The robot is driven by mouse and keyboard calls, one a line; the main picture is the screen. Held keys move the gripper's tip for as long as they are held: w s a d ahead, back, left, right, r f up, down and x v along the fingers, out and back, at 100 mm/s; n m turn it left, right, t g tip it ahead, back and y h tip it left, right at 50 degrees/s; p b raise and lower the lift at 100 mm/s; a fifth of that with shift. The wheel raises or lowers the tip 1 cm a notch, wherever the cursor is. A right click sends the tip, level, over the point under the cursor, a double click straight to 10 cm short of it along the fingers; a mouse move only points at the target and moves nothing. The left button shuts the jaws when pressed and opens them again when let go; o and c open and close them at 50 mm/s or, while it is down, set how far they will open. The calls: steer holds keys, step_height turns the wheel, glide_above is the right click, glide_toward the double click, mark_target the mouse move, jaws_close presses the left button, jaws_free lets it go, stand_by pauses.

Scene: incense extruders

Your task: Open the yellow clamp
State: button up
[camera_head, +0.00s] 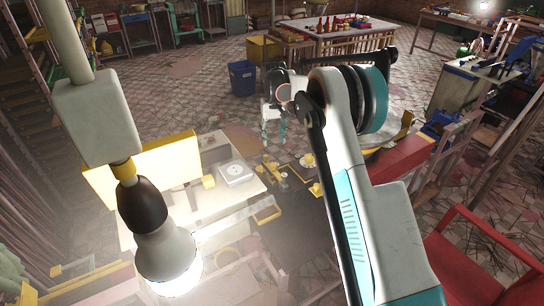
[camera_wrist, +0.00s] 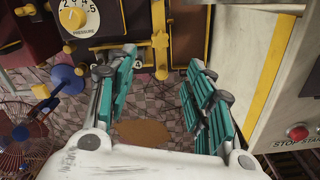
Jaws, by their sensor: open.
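My gripper (camera_wrist: 163,58) is open and empty, with its teal-padded fingers apart in the wrist view. It also shows in the head view (camera_head: 273,130), above the machine at the bench. An upright yellow piece (camera_wrist: 160,42) on the machine shows beyond the gap between my fingertips in the wrist view. It may be the yellow clamp, but I cannot tell for sure. It looks apart from the fingers. Other small yellow parts (camera_head: 308,160) sit on the machine in the head view. My arm hides part of the machine there.
A yellow pressure dial (camera_wrist: 73,18) is at the upper left of the wrist view. A pale cabinet with a red button (camera_wrist: 298,132) stands close on the right. A blue bin (camera_head: 242,77) stands on the floor behind. A lit lamp (camera_head: 168,258) hangs at the front left.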

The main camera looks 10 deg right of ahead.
mark_target(273, 164)
step_height(273, 164, down, 14)
steer(key=shift+r+b, duration=0.2)
steer(key=shift+b, duration=0.75)
jaws_close()
